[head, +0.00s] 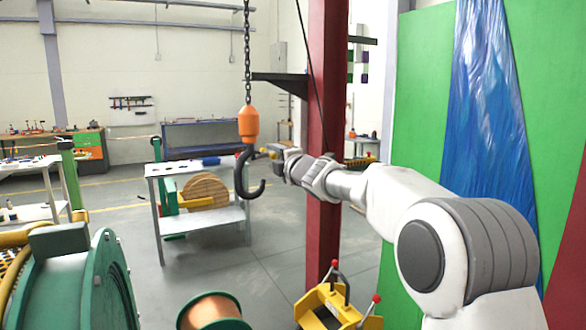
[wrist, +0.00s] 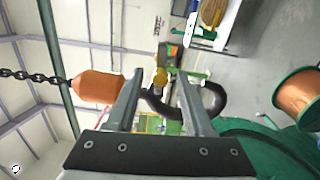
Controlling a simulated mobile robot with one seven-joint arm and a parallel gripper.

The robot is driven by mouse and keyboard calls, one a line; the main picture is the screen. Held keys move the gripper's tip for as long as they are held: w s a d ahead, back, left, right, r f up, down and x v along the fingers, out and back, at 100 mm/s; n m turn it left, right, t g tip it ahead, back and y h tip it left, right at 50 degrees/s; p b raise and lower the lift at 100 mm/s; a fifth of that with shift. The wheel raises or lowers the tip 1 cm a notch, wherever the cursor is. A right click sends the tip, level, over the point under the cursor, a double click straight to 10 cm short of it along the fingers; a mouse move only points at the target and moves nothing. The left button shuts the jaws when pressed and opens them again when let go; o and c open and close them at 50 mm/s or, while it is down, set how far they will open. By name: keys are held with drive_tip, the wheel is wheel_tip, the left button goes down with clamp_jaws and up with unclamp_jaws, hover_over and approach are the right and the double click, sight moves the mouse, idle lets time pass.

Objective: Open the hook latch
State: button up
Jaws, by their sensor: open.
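The black crane hook (head: 249,178) hangs below an orange block (head: 248,122) in the head view, its opening facing right. In the wrist view the hook (wrist: 215,100) lies sideways, partly behind my fingers, with the orange block (wrist: 95,87) to the left. A small yellow piece (wrist: 159,77), seemingly the hook latch, shows between my fingertips. My gripper (head: 262,154) is at the upper right side of the hook. In the wrist view my gripper (wrist: 160,76) has its two fingers apart. I cannot tell whether either finger touches the latch or hook.
A chain (head: 247,50) holds the block from above. A red column (head: 326,120) stands right behind my arm. A grey table (head: 200,165) stands behind the hook. A green machine (head: 85,285), a copper spool (head: 210,310) and a yellow frame (head: 335,308) are lower down.

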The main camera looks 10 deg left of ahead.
drive_tip(key=b+v, duration=0.2)
drive_tip(key=v, duration=1.4)
drive_tip(key=shift+s+d, duration=0.15)
drive_tip(key=s+d+f+m+g+h+p, duration=0.1)
drive_tip(key=s+d+f+m+h, duration=0.1)
drive_tip(key=s+d+m+h, duration=0.55)
drive_tip(key=s+d+f+m+g+h+p, duration=0.1)
drive_tip(key=s+d+f+m+h+p, duration=0.25)
drive_tip(key=d+m, duration=0.7)
drive_tip(key=s+d+f+m+g, duration=0.2)
drive_tip(key=s+f+m+g, duration=0.1)
drive_tip(key=s, duration=0.8)
drive_tip(key=s+d+f+m+g, duration=0.2)
drive_tip(key=s+f+m, duration=0.3)
drive_tip(key=s+f, duration=0.3)
drive_tip(key=s+g, duration=0.1)
drive_tip(key=s, duration=0.3)
drive_tip(key=shift+s+d+g, duration=0.3)
drive_tip(key=shift+d+g, duration=0.05)
drive_tip(key=shift+g, duration=0.05)
